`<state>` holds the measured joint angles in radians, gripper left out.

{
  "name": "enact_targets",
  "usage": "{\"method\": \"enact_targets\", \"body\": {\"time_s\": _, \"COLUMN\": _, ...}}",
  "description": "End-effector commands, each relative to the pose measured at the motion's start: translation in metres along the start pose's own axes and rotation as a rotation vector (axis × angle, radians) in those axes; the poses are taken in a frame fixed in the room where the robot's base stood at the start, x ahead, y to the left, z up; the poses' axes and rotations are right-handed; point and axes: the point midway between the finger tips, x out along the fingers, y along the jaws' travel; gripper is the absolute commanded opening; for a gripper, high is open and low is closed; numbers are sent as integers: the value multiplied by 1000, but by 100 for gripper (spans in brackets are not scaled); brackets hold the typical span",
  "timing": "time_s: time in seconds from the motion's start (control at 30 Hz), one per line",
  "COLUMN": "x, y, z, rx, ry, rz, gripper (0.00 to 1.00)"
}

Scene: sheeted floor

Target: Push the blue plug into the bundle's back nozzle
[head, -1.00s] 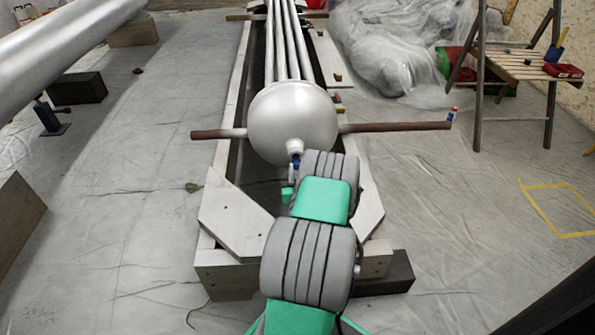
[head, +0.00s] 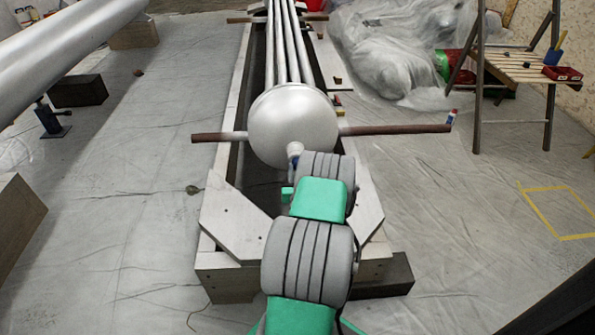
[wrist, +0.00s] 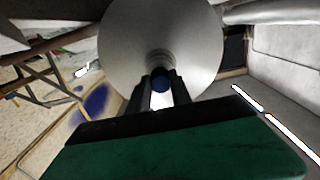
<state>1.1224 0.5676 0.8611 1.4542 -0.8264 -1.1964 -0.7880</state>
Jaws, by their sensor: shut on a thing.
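The bundle (head: 292,120) is a set of long silver pipes ending in a rounded silver head, with its back nozzle (head: 295,149) facing me. In the wrist view the nozzle (wrist: 160,58) is a short grey stub straight ahead of the fingers. My gripper (wrist: 162,90) is shut on the blue plug (wrist: 161,79), which lines up with the nozzle mouth. The plug is at or against the mouth; how far it is inside is hidden. In the head view my arm covers most of the gripper, and only a little blue shows under the nozzle.
A wooden cradle frame (head: 233,221) surrounds the bundle's end. Rusty bars (head: 395,130) stick out on both sides of the head. A large silver pipe (head: 60,55) lies at left. A wooden stand (head: 520,66) is at right, with open sheeted floor before it.

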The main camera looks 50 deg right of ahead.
Motion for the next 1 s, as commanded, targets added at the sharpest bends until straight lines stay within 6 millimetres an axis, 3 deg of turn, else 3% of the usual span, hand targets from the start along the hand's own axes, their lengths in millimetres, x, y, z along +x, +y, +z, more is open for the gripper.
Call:
{"method": "enact_targets", "body": {"time_s": 0.43, "x": 7, "y": 0, "z": 0, "rx": 1, "ry": 0, "rz": 0, "gripper": 0}}
{"method": "enact_targets", "body": {"time_s": 0.47, "x": 7, "y": 0, "z": 0, "rx": 1, "ry": 0, "rz": 0, "gripper": 28}}
{"method": "enact_targets", "body": {"time_s": 0.5, "x": 7, "y": 0, "z": 0, "rx": 1, "ry": 0, "rz": 0, "gripper": 31}}
{"method": "enact_targets", "body": {"time_s": 0.73, "x": 7, "y": 0, "z": 0, "rx": 1, "ry": 0, "rz": 0, "gripper": 50}}
{"method": "enact_targets", "body": {"time_s": 1.0, "x": 6, "y": 0, "z": 0, "rx": 1, "ry": -1, "rz": 0, "gripper": 51}}
